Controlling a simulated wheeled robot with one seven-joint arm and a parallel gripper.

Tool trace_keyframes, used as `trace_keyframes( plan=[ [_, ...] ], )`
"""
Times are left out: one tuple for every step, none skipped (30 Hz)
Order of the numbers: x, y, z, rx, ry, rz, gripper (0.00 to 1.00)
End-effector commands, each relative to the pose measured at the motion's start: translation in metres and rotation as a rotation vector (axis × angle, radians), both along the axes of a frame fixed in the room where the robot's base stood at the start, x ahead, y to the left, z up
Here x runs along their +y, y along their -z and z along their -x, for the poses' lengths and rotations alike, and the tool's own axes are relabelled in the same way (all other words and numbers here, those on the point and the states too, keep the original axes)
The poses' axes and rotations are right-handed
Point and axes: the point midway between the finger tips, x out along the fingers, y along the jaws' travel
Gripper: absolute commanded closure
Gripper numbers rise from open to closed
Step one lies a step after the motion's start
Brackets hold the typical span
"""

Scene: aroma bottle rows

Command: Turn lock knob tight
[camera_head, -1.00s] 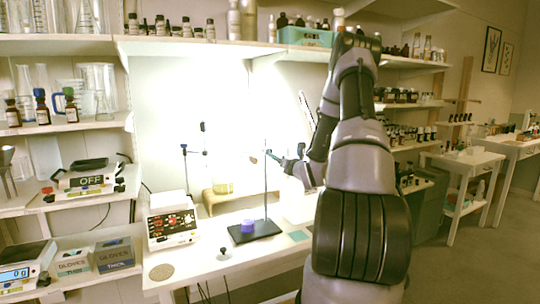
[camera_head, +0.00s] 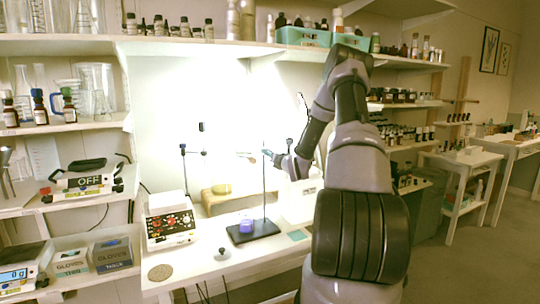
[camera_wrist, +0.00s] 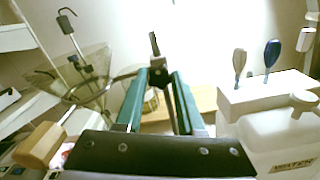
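A retort stand with a dark base (camera_head: 253,232) and thin rod (camera_head: 265,190) stands on the bench. In the wrist view, the rod's dark top (camera_wrist: 154,43) rises beyond a dark clamp with a knob-like part (camera_wrist: 158,74). A ring (camera_wrist: 88,92) reaches left from this clamp. My gripper (camera_wrist: 158,82) has two teal-sided fingers, apart, with tips on either side of the knob-like part. I cannot tell whether they touch it. In the head view, my gripper (camera_head: 268,154) is at the upper rod, and its tips are too small to judge.
A purple jar (camera_head: 246,226) stands on the stand base.

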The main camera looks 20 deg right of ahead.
Motion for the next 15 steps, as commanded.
trace_keyframes(
  plan=[
    [-0.0001, -0.0001, 0.0001, 0.000, 0.000, 0.000, 1.00],
    [-0.0001, -0.0001, 0.0001, 0.000, 0.000, 0.000, 1.00],
    [-0.0001, -0.0001, 0.0001, 0.000, 0.000, -0.001, 1.00],
    [-0.0001, -0.0001, 0.0001, 0.000, 0.000, -0.002, 1.00],
    [-0.0001, -0.0001, 0.0001, 0.000, 0.000, -0.003, 1.00],
    [0.0000, -0.0001, 0.0001, 0.000, 0.000, -0.007, 1.00],
    [0.0000, -0.0001, 0.0001, 0.000, 0.000, -0.012, 1.00],
    [0.0001, -0.0001, 0.0001, 0.001, 0.000, -0.017, 1.00],
    [0.0001, -0.0003, 0.0001, 0.001, 0.000, -0.026, 1.00],
    [0.0001, -0.0003, 0.0001, 0.001, 0.000, -0.035, 1.00],
    [0.0003, -0.0003, 0.0000, 0.001, -0.001, -0.045, 1.00],
    [0.0003, -0.0003, 0.0000, 0.002, -0.001, -0.062, 1.00],
    [0.0004, -0.0002, 0.0000, 0.002, -0.001, -0.076, 1.00],
    [0.0004, -0.0002, 0.0000, 0.003, -0.001, -0.093, 1.00],
    [0.0004, -0.0002, 0.0000, 0.004, -0.001, -0.117, 1.00]
  ],
)
